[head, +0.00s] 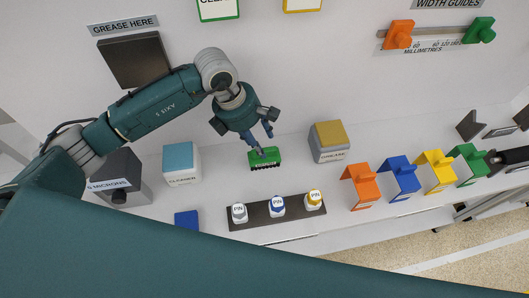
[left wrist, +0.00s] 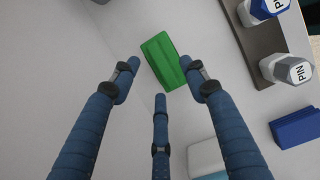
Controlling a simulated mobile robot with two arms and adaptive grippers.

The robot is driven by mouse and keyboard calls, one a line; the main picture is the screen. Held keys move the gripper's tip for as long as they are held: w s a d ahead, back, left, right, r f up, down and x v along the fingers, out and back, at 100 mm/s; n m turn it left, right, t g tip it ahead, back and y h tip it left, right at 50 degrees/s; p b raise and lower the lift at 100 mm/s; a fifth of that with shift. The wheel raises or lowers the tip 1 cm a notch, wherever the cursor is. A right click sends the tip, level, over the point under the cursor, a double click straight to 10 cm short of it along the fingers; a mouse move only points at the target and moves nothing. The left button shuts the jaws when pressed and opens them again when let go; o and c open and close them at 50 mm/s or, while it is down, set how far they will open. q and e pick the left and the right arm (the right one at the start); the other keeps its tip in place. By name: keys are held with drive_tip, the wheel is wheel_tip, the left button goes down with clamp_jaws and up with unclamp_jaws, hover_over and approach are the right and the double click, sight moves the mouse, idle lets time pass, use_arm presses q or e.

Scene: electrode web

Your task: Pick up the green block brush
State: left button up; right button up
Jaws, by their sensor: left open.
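The green block brush (head: 264,157) lies on the white bench top, with dark bristles along its front edge. It also shows in the left wrist view (left wrist: 163,60), tilted, just beyond my fingertips. My left gripper (head: 261,143) is open and points down at the brush from above and behind. In the left wrist view my left gripper (left wrist: 160,93) shows its blue fingers spread, with nothing between them and the brush a little past their tips. I cannot tell whether any finger touches the brush. My right gripper is not in view.
A dark rack with several PIN bottles (head: 277,206) stands in front of the brush. A grey box with a yellow top (head: 329,141) is to its right, and a blue-topped cleaner box (head: 181,163) to its left. Several coloured brackets (head: 400,178) stand farther right.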

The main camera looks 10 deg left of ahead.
sight(264, 148)
use_arm(q)
drive_tip(key=shift+p+x, duration=0.3)
drive_tip(key=shift+x, duration=0.9)
drive_tip(key=shift+d+f, duration=0.1)
drive_tip(key=shift+f, duration=0.35)
drive_tip(key=c, duration=0.9)
clamp_jaws()
drive_tip(key=shift+r, duration=0.1)
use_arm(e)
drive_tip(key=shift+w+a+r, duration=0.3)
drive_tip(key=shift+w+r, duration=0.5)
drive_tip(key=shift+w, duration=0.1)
